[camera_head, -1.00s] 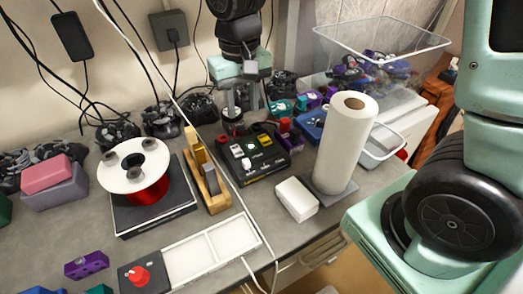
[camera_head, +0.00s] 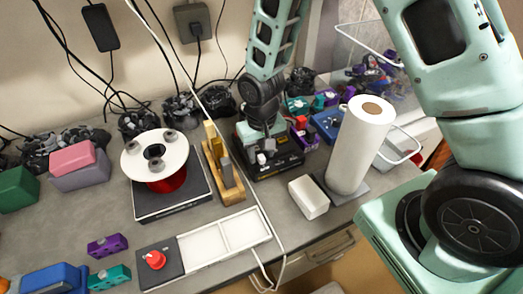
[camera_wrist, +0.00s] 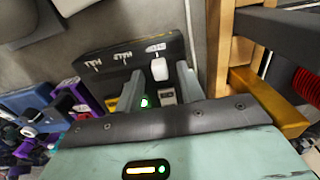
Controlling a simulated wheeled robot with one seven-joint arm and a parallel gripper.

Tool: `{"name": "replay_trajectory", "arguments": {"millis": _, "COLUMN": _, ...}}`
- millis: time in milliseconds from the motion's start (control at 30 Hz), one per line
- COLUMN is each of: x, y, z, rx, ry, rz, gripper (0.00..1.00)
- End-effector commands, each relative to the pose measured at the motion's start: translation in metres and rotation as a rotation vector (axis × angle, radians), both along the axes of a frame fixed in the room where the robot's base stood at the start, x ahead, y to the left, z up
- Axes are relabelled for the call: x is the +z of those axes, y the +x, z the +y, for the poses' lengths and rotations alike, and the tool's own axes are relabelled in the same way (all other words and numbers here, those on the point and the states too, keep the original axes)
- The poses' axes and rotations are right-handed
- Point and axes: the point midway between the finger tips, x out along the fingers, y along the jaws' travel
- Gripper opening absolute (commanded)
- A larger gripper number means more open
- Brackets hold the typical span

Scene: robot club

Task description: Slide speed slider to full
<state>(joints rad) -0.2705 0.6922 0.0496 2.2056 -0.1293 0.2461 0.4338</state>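The control box (camera_wrist: 120,62) is black with labels along its edge; two seem to read FULL and HALF, the third is too small to read. Its white slider knob (camera_wrist: 160,68) stands by the rightmost label in the wrist view, at the end away from FULL. My gripper (camera_wrist: 157,83) is open above the box, one finger on each side of the knob; contact cannot be told. In the head view my gripper (camera_head: 264,150) hides much of the control box (camera_head: 281,166). A green light (camera_wrist: 145,102) glows on it between the fingers.
A wooden stand (camera_head: 231,183) with a brass-coloured piece is close left of the box. A paper towel roll (camera_head: 360,145) and a white block (camera_head: 309,197) stand to the right. A red spool (camera_head: 165,179) sits on a black scale further left. Purple and blue parts (camera_wrist: 40,112) lie on the box's other side.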

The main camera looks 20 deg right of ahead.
Motion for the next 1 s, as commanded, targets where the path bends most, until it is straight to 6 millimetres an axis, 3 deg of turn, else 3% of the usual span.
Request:
{"name": "replay_trajectory", "arguments": {"millis": 367, "x": -0.007, "y": 0.000, "z": 0.000, "rx": -0.001, "ry": 0.000, "rz": 0.000, "gripper": 0.38}}
{"name": "replay_trajectory", "arguments": {"millis": 400, "x": -0.007, "y": 0.000, "z": 0.000, "rx": -0.001, "ry": 0.000, "rz": 0.000, "gripper": 0.35}}
{"name": "replay_trajectory", "arguments": {"millis": 533, "x": -0.007, "y": 0.000, "z": 0.000, "rx": 0.000, "ry": 0.000, "rz": 0.000, "gripper": 0.00}}
{"name": "replay_trajectory", "arguments": {"millis": 700, "x": -0.007, "y": 0.000, "z": -0.002, "rx": -0.001, "ry": 0.000, "rz": 0.000, "gripper": 0.00}}
{"name": "replay_trajectory", "arguments": {"millis": 767, "x": -0.007, "y": 0.000, "z": -0.008, "rx": -0.003, "ry": 0.000, "rz": 0.000, "gripper": 0.00}}
{"name": "replay_trajectory", "arguments": {"millis": 1000, "x": -0.006, "y": 0.000, "z": -0.060, "rx": -0.009, "ry": -0.001, "rz": 0.001, "gripper": 0.00}}
